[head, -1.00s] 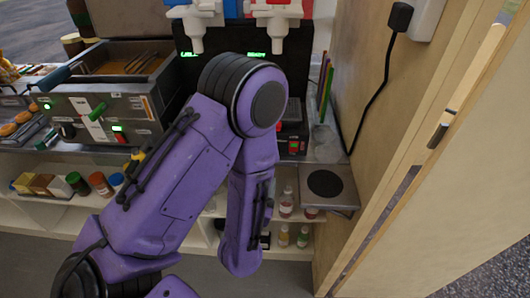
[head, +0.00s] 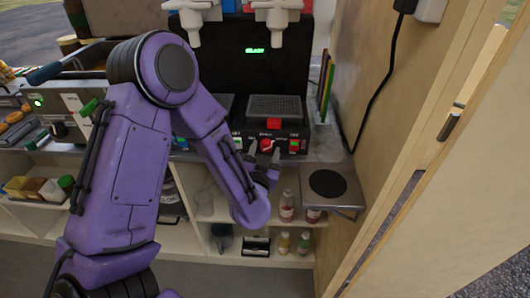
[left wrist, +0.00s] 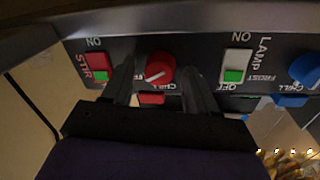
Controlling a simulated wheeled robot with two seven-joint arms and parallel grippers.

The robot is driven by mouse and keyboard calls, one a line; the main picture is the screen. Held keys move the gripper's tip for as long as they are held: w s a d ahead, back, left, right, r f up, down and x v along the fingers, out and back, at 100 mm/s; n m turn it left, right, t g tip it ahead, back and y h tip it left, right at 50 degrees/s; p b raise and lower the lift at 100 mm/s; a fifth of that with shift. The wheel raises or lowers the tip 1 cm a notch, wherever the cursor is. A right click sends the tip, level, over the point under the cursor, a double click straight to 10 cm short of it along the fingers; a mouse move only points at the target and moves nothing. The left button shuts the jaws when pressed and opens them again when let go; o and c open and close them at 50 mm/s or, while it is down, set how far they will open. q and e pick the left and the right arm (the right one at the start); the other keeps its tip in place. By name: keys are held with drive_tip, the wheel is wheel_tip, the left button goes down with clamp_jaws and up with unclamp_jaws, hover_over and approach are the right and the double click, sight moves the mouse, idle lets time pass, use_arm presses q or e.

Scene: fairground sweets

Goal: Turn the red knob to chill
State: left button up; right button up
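The red knob (head: 266,145) is on the front panel of the dark drinks machine (head: 296,134). In the left wrist view the red knob (left wrist: 159,68) shows a slanted white pointer line. A label reading CHILL is partly visible near it, partly covered by my fingers. My left gripper (left wrist: 157,72) is open, with one finger on each side of the red knob. I cannot tell whether the fingers touch it. In the head view my left gripper (head: 264,158) is at the panel, partly hidden by its own wrist. My right gripper is not in view.
A blue knob (left wrist: 305,69) and a white switch with a green end (left wrist: 235,66) share the panel. A red-marked switch (left wrist: 93,66) is on the other side. A metal side shelf with a black disc (head: 326,184) stands at right, beside a wooden wall (head: 375,100).

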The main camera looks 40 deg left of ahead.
use_arm(q)
drive_tip(key=c, duration=0.8)
drive_tip(key=shift+f, duration=0.1)
drive_tip(key=n+b, duration=0.2)
drive_tip(key=n, duration=0.4)
drive_tip(key=shift+f+y+b, duration=0.15)
drive_tip(key=shift+y+b, duration=0.15)
drive_tip(key=n+b, duration=0.1)
drive_tip(key=n, duration=0.2)
drive_tip(key=n+b, duration=0.1)
drive_tip(key=n, duration=0.2)
drive_tip(key=shift+d+t+y, duration=0.15)
drive_tip(key=shift+t+y, duration=0.15)
drive_tip(key=shift+y, duration=0.1)
drive_tip(key=shift+n, duration=0.3)
drive_tip(key=o, duration=1)
drive_tip(key=shift+w, duration=0.1)
drive_tip(key=shift+o, duration=0.2)
